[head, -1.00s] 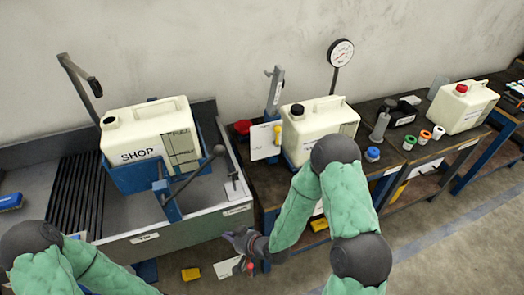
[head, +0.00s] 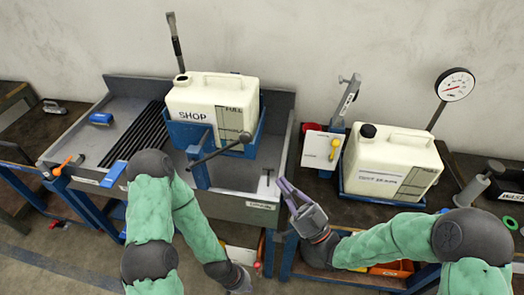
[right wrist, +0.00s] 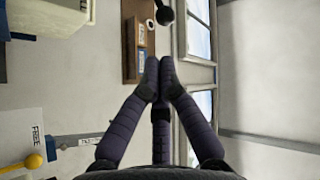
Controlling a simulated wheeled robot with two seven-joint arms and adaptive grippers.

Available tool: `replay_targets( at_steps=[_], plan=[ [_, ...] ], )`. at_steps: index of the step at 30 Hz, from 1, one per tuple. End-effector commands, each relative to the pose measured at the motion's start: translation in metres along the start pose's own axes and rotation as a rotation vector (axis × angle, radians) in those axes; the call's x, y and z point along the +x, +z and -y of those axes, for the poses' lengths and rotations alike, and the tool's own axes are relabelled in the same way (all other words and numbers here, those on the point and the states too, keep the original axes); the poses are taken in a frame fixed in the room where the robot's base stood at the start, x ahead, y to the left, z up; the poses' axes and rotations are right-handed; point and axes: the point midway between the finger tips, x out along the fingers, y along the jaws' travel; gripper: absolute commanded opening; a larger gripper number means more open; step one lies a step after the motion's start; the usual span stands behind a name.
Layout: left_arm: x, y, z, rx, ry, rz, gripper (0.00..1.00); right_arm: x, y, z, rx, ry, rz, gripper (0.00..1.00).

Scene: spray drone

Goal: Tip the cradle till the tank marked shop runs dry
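The cream tank marked SHOP (head: 185,100) stands upright in the blue cradle (head: 187,135) over the grey trough. A dark opening shows at its top left; its liquid level cannot be made out. The cradle's lever (head: 217,150) ends in a black knob at the right. My right gripper (head: 283,184) is right of the cradle, by the trough's right end, apart from the lever. In the right wrist view its fingertips (right wrist: 160,62) meet with nothing between them. My left gripper (head: 240,283) is low in front of the trough; its fingers are too hidden to judge.
A second cream tank (head: 405,150) with a black cap stands on the bench at right, beside a gauge (head: 456,84) and a white card (head: 318,146). The trough (head: 125,122) has dark slats and a blue brush (head: 101,118). An upright pipe (head: 174,42) rises behind the SHOP tank.

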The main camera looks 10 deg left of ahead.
Motion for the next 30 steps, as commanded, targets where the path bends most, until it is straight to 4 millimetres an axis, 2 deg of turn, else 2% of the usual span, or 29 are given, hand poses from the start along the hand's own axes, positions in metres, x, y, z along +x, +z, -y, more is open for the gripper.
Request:
replay_targets(
  at_steps=[9,15,21,30],
  plan=[
    [0.002,0.000,0.000,0.001,0.000,0.000,0.00,0.061,0.000,0.001,-0.001,-0.004,0.000,0.00],
    [0.004,0.000,0.001,0.001,0.000,0.001,0.00,0.091,0.000,0.000,0.000,-0.001,-0.001,0.00],
    [0.005,0.000,0.002,0.001,0.000,0.001,0.00,0.107,0.001,-0.001,0.000,0.002,0.000,0.00],
    [0.005,0.000,0.002,0.001,0.000,0.001,0.00,0.110,0.000,-0.001,0.000,0.003,0.000,0.00]
  ],
)
